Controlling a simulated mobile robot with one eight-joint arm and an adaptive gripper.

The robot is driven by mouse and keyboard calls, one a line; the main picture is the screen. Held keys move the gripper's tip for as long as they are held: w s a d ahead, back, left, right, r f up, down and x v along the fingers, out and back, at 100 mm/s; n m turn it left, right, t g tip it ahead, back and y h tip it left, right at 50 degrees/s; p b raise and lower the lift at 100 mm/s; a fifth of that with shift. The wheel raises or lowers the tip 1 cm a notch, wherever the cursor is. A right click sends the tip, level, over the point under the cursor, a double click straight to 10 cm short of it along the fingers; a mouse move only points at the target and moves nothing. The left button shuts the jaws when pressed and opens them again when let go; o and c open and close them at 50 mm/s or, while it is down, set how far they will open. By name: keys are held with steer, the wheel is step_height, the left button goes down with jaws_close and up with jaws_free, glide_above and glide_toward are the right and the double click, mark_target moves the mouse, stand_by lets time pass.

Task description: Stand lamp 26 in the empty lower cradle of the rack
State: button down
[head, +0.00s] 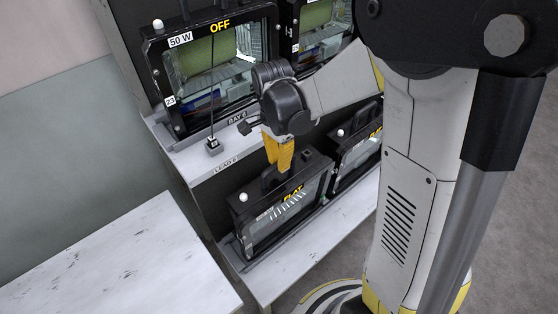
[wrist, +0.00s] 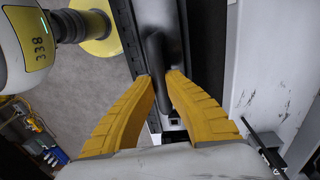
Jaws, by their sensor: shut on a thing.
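My gripper (head: 280,158) points down with its yellow fingers at the top handle of a black floodlight (head: 282,213) on the lower shelf; its number is not readable. In the wrist view the fingers (wrist: 162,80) are closed on the dark handle (wrist: 154,48). The lamp is upright, its glass front showing yellow lettering and a white round knob on its top left corner. Its foot is at a grey cradle (head: 237,256) on the lower shelf; I cannot tell whether it is fully seated.
The rack's upper shelf (head: 190,160) holds a lamp marked 23, 50 W and OFF (head: 210,70), with another to its right (head: 322,30). A second lower lamp (head: 358,150) stands to the right of the held one. A white table (head: 120,260) is at lower left.

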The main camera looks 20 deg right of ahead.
steer(key=shift+w+f+b, duration=0.1)
steer(key=shift+f+b, duration=0.75)
steer(key=shift+f, duration=0.15)
stand_by(0.8)
steer(key=shift+f+b, duration=0.4)
steer(key=shift+f, duration=0.05)
stand_by(1.2)
steer(key=c, duration=1.2)
jaws_free()
steer(key=r, duration=1.2)
steer(key=shift+w+a+r, duration=0.1)
steer(key=shift+w+a, duration=0.15)
steer(key=shift+w, duration=0.05)
steer(key=s+r+n+t, duration=0.1)
steer(key=s+n+t, duration=0.7)
steer(key=s+n, duration=0.4)
steer(key=shift+r+n, duration=0.35)
steer(key=shift+n, duration=0.85)
